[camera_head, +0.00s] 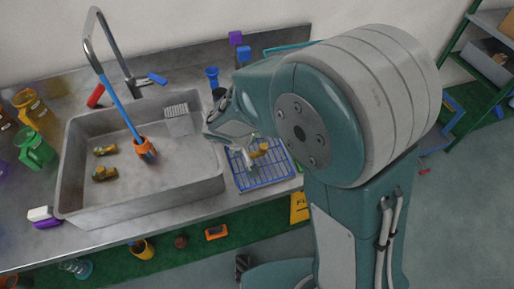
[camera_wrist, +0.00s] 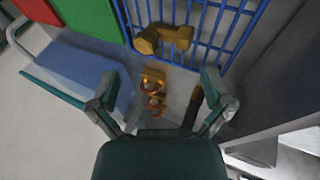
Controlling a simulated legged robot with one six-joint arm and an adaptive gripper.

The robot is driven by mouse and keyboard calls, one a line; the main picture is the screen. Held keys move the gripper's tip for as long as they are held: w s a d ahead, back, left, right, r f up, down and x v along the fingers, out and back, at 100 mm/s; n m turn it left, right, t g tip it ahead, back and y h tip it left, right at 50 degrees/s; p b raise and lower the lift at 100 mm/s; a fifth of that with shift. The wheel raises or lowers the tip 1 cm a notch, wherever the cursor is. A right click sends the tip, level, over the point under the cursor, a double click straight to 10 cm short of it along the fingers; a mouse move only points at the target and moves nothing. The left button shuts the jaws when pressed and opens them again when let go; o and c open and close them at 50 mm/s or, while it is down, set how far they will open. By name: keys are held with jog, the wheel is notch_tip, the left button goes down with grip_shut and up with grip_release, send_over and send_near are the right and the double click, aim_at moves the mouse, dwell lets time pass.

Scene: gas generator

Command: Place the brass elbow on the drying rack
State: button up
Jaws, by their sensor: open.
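A blue wire drying rack (camera_head: 264,178) sits on the counter right of the sink. A brass elbow (camera_head: 259,151) lies on the rack near its far side, partly behind my gripper. In the wrist view the brass elbow (camera_wrist: 163,38) rests on the blue bars of the rack (camera_wrist: 222,22). My gripper (camera_wrist: 158,88) is open, its fingers spread, with the elbow beyond the fingertips and apart from them. In the head view my gripper (camera_head: 244,146) hangs above the rack. Two other brass fittings (camera_head: 105,151) (camera_head: 104,174) lie in the sink.
The metal sink (camera_head: 190,193) holds an orange-ended blue brush (camera_head: 145,149) and a grey sponge-like block (camera_head: 177,111). A tall faucet (camera_head: 117,60) stands behind it. Colored jugs (camera_head: 36,150) line the left. Small orange-brown items (camera_wrist: 153,88) show between my fingers, their identity unclear.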

jog(key=v, duration=0.7)
jog(key=s+d+r+m+t+y, duration=0.1)
jog(key=s+d+r+m+y, duration=0.2)
jog(key=s+d+r, duration=1)
jog(key=shift+s+d+m+y, duration=0.4)
jog(key=shift+s+d, duration=0.5)
jog(key=shift+d, duration=0.95)
